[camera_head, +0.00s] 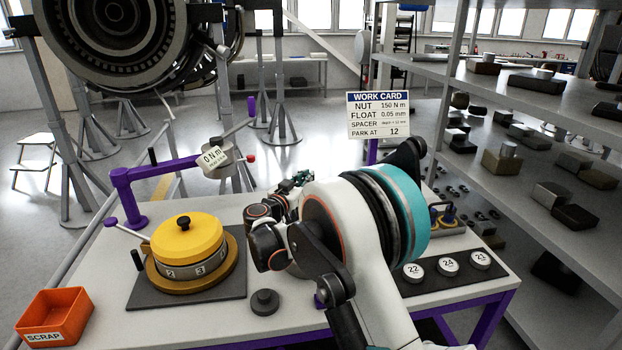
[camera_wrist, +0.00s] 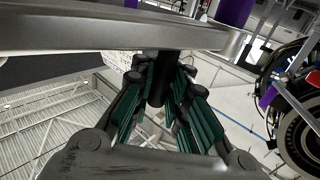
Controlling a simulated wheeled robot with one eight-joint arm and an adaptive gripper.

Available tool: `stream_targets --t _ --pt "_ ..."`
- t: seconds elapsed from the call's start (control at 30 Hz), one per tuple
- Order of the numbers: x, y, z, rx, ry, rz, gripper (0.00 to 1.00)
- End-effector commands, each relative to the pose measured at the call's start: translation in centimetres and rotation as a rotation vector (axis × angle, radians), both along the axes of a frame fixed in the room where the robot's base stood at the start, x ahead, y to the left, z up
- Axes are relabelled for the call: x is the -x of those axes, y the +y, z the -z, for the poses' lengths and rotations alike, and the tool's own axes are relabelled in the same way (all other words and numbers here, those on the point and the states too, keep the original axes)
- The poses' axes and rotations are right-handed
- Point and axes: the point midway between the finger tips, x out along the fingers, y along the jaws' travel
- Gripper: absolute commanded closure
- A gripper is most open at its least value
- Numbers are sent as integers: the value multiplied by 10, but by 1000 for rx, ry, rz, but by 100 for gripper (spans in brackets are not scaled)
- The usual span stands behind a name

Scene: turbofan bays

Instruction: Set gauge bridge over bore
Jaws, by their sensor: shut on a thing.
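My gripper (camera_wrist: 162,78) is shut on the upright black stem of a grey metal bar, which I take to be the gauge bridge (camera_wrist: 100,35). The bar spans the top of the wrist view, close to the camera. In the head view my arm hides the bar and most of the gripper, so its height over the table cannot be told. A round housing with a yellow domed cap (camera_head: 186,235) and black knob sits on a gold flange on a dark mat (camera_head: 234,285), left of my arm. No open bore shows.
A purple swing arm (camera_head: 165,172) carries a "0 N m" gauge (camera_head: 214,156) behind the housing. An orange scrap bin (camera_head: 55,318) stands front left. Discs marked 22, 24, 21 (camera_head: 448,267) lie right. A work card (camera_head: 379,115) stands behind.

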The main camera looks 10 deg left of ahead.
Motion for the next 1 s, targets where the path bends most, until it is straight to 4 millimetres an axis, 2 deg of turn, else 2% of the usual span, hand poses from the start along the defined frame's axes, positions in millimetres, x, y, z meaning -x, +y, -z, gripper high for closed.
stream_targets --t 0.2,0.43,1.0 --pt "5 10 2 -2 2 159 100" --pt "9 16 2 -2 2 268 100" --pt "10 20 3 -4 3 321 100"
